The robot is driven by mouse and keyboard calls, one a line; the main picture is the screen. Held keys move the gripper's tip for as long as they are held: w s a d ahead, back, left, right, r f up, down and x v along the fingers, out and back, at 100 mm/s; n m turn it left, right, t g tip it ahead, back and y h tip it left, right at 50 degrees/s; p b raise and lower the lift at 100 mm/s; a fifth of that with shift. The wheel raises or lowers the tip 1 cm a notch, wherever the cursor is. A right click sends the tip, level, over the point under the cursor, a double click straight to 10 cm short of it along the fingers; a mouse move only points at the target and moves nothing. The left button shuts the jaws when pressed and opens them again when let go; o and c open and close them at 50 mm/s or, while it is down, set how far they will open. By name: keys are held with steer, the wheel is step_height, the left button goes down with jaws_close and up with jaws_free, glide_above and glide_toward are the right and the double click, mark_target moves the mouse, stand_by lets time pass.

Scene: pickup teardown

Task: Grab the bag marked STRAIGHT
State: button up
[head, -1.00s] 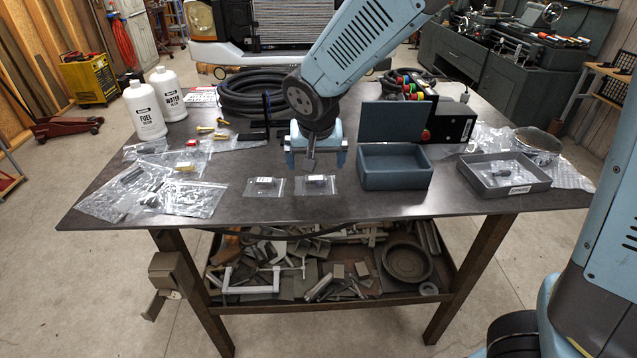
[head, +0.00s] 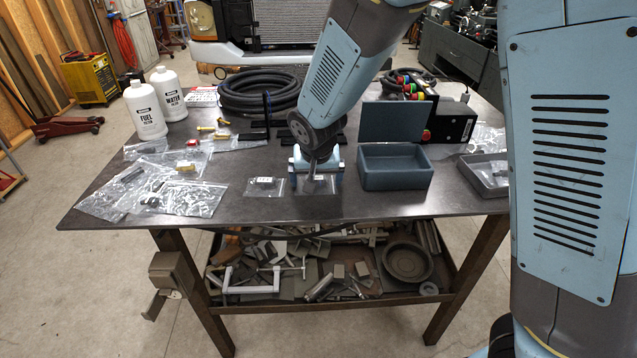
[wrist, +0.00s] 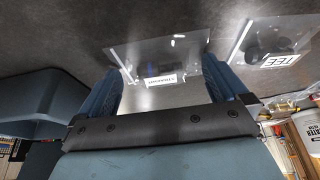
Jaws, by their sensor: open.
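The clear bag marked STRAIGHT (wrist: 161,80) lies on the table and shows between my fingers in the wrist view. In the head view this bag (head: 318,187) is partly hidden under my gripper. My gripper (head: 317,175) is open and points down over the bag, with one finger on each side of it. In the wrist view my gripper (wrist: 165,85) has nothing clamped in its jaws; I cannot tell whether the fingertips touch the table. A second clear bag, marked TEE (wrist: 281,60), lies close beside; in the head view this TEE bag (head: 264,187) is just left of my gripper.
A blue-grey open box (head: 395,180) stands close to the right of my gripper, its lid raised. A grey tray (head: 487,180) is farther right, partly hidden by my arm. Several clear bags (head: 190,198) lie at the left. Two white bottles (head: 147,112) and a coiled hose (head: 255,95) stand behind.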

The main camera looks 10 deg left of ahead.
steer(key=shift+c, duration=0.4)
steer(key=c, duration=0.7)
steer(key=shift+o, duration=0.2)
steer(key=shift+r, duration=0.1)
